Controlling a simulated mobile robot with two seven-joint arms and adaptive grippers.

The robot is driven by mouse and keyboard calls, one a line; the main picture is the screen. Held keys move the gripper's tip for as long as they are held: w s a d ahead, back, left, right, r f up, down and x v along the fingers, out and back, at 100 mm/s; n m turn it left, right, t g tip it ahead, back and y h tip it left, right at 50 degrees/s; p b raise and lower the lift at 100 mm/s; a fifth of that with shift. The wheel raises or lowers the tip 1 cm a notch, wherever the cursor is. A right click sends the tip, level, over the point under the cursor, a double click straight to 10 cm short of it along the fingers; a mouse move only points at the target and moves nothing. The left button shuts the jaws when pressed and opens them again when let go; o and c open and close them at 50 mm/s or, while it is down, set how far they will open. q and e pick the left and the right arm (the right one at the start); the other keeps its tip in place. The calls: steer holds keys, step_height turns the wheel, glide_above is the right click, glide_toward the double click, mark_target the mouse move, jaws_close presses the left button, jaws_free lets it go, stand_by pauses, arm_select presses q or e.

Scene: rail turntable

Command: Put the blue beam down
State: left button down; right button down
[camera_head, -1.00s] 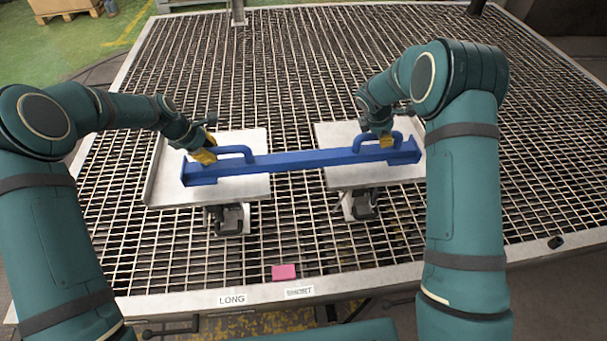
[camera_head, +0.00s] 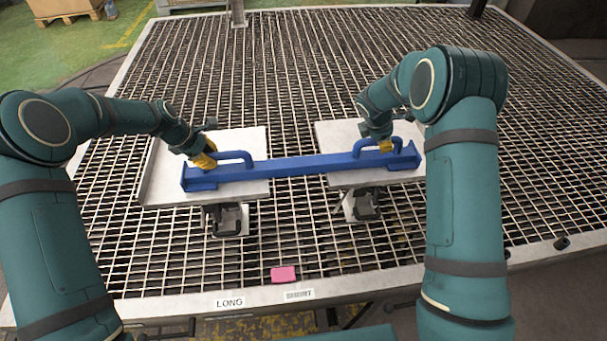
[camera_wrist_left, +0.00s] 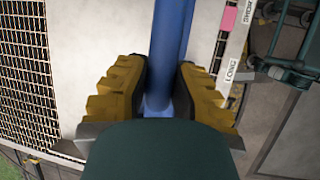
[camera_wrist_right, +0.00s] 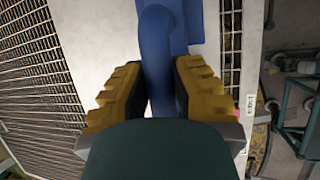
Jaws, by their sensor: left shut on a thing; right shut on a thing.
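The blue beam (camera_head: 290,167) spans the left metal plate (camera_head: 160,181) and the right metal plate (camera_head: 335,135). It lies level, on the plates or just above them; I cannot tell contact for certain. It has an upright loop handle near each end. My left gripper (camera_head: 204,157) is shut on the left handle (camera_head: 236,154), and the left wrist view shows yellow fingers on both sides of the blue bar (camera_wrist_left: 168,50). My right gripper (camera_head: 385,145) is shut on the right handle, which also shows between the fingers in the right wrist view (camera_wrist_right: 157,55).
The plates stand on supports above a large metal grating (camera_head: 290,80). The grating is open behind the plates.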

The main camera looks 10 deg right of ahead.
arm_select(q)
steer(key=shift+f+b, duration=0.25)
steer(key=shift+b, duration=0.05)
arm_select(e)
steer(key=shift+f, duration=0.3)
arm_select(q)
steer(key=c, duration=1.1)
jaws_free()
steer(key=shift+f, duration=0.15)
arm_select(e)
steer(key=c, duration=1.1)
jaws_free()
steer(key=shift+f, duration=0.1)
arm_select(q)
steer(key=shift+o, duration=0.8)
arm_select(e)
steer(key=shift+o, duration=0.8)
steer(key=shift+s+a+r, duration=0.1)
steer(key=shift+a+r, duration=0.1)
steer(key=shift+r, duration=0.35)
arm_select(q)
steer(key=v, duration=1.2)
arm_select(e)
steer(key=v, duration=1.1)
